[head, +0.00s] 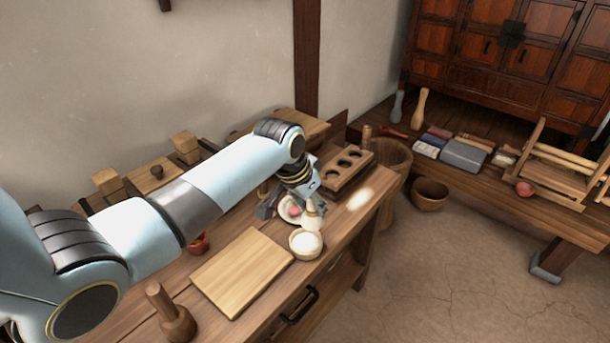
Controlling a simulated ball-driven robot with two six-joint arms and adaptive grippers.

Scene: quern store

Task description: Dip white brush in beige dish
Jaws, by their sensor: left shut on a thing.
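My left gripper (307,202) reaches over the workbench from the left and is shut on the white brush (314,219). Only the pale lower part of the brush shows; the gripper hides the rest. The brush points down, just above or at the back rim of the beige dish (305,253). I cannot tell whether its tip touches the white contents. The dish is a small round bowl near the bench's front edge. My right gripper is not in view.
A pale plate (286,217) with a pink thing lies behind the dish. A wooden board (242,271) lies to its left, a wooden pestle (171,314) near the front. A wooden block with round holes (345,169) stands behind, right. Bare benchtop lies right of the dish.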

